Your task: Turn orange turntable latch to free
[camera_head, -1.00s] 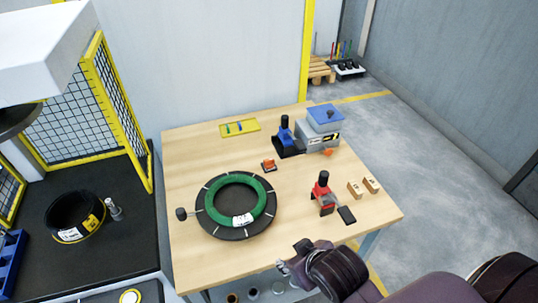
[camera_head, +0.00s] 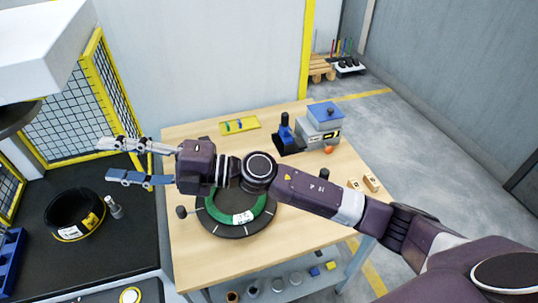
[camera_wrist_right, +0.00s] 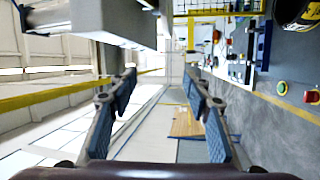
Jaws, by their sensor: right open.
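The black turntable (camera_head: 222,230) lies on the wooden table with a green coil (camera_head: 264,210) on it. My right forearm and wrist cross over the far part of both. The orange latch at the turntable's far edge is hidden behind this arm in the head view. My right gripper (camera_head: 107,159) is open and empty. It points left, past the table's left edge and well away from the turntable. Its spread fingers also show in the right wrist view (camera_wrist_right: 160,80), with nothing between them. My left gripper is not in view.
A black knob (camera_head: 182,212) stands at the turntable's left. A blue-and-black tool (camera_head: 285,133) and a grey box with blue lid (camera_head: 325,118) stand at the back right. A yellow tray (camera_head: 239,127) lies at the back. A dark coil (camera_head: 70,214) sits on the left bench.

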